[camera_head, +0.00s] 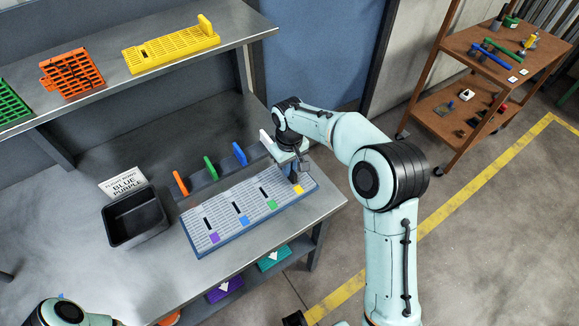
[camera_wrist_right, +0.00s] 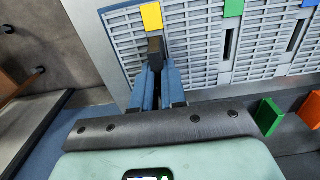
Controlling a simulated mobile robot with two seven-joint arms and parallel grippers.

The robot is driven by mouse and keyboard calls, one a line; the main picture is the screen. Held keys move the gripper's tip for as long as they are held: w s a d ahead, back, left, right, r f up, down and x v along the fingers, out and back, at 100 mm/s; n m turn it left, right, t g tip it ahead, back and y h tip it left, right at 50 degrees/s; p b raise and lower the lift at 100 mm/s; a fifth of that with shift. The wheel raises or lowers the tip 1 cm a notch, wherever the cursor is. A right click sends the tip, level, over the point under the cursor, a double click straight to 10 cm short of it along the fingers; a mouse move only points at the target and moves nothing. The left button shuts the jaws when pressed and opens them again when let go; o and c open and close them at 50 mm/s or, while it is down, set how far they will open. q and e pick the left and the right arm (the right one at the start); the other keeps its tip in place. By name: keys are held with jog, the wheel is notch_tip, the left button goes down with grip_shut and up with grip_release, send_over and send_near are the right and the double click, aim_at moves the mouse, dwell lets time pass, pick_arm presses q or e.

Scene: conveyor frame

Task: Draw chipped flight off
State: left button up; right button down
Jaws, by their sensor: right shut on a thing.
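A grey slatted conveyor frame (camera_head: 225,222) lies on the steel bench, with purple (camera_head: 215,238), blue (camera_head: 244,221), green (camera_head: 271,205) and yellow (camera_head: 298,189) tags along its near edge. Dark slots show above the first tags. My right gripper (camera_head: 295,178) is over the yellow-tagged end. In the right wrist view its fingers (camera_wrist_right: 156,66) are shut on a dark, narrow flight (camera_wrist_right: 155,45) next to the yellow tag (camera_wrist_right: 151,16). Whether the flight still sits in its slot, and any chip, I cannot tell. Only part of my left arm shows at the lower left.
Orange (camera_head: 180,183), green (camera_head: 210,168) and blue (camera_head: 239,153) flights stand on a rack behind the frame. A black bin (camera_head: 135,218) with a card reading "BLUE PURPLE" (camera_head: 124,183) stands left. A shelf (camera_head: 110,68) overhangs the back. A brown cart (camera_head: 500,70) stands far right.

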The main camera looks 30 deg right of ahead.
pick_arm(q)
jog(key=shift+w+r, duration=0.15)
jog(key=shift+r, duration=0.15)
pick_arm(e)
jog(key=shift+r, duration=0.3)
jog(key=shift+r, duration=0.1)
jog(key=shift+r+p, duration=1.5)
jog(key=shift+r, duration=0.65)
pick_arm(q)
jog(key=w+r, duration=0.1)
jog(key=r, duration=0.2)
jog(key=shift+w+r, duration=0.15)
jog(key=shift+w, duration=0.25)
pick_arm(e)
jog(key=shift+f, duration=0.1)
pick_arm(q)
jog(key=shift+s, duration=0.15)
pick_arm(e)
jog(key=shift+s+f, duration=0.1)
